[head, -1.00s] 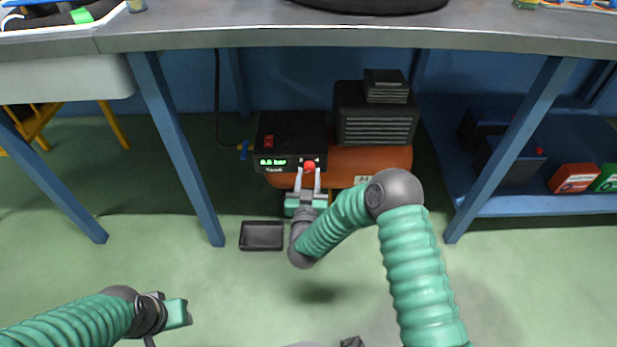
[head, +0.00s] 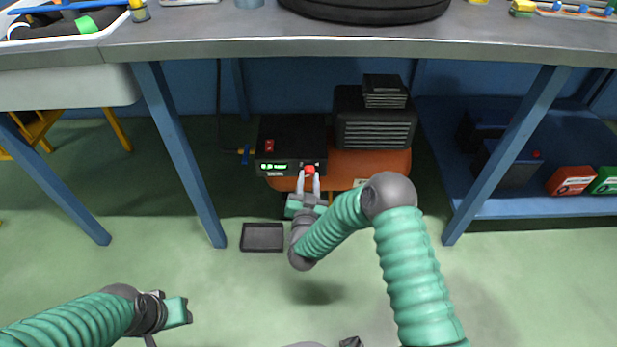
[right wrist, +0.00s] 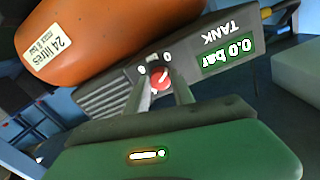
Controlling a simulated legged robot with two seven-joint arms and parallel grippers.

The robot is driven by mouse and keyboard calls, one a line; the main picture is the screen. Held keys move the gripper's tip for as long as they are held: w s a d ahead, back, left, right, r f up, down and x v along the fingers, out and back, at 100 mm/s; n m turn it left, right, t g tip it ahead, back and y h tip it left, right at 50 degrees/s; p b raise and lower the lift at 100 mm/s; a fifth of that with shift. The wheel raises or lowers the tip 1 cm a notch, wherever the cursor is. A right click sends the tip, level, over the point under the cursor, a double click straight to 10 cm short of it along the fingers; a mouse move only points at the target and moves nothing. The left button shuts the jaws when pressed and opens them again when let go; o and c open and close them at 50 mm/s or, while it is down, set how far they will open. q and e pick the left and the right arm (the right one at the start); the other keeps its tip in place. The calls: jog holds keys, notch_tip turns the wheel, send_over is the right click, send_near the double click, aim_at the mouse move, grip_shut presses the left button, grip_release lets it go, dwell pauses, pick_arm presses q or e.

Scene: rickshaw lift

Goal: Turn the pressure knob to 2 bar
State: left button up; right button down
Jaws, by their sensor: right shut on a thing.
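The red pressure knob (head: 309,170) is on the front of the black control box (head: 290,135) of the compressor. In the right wrist view the knob (right wrist: 160,79) sits between my two finger tips. My right gripper (head: 309,178) is shut on it from the front. The green display (head: 274,167) is blurred in the head view. In the right wrist view the display (right wrist: 228,55) appears upside down and reads 0.0 bar, beside the word TANK. My left gripper (head: 176,312) is low at the left, away from the compressor; its jaw opening cannot be made out.
The orange tank (head: 390,163) carries the black motor (head: 374,128). A workbench top (head: 240,35) overhangs them, with blue legs (head: 180,155) on either side. A black tray (head: 262,238) lies on the floor, left of my right gripper. Open floor lies in front.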

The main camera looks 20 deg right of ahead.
jog(key=shift+s+m+y+p, duration=0.1)
jog(key=shift+m+y+p, duration=0.2)
jog(key=shift+m+p, duration=2.45)
jog(key=shift+m+y+p, duration=0.3)
jog(key=shift+m+p, duration=0.8)
jog(key=shift+m, duration=3.25)
jog(key=c, duration=1.3)
grip_release()
jog(key=shift+d+f, duration=0.1)
jog(key=shift+o, duration=1.1)
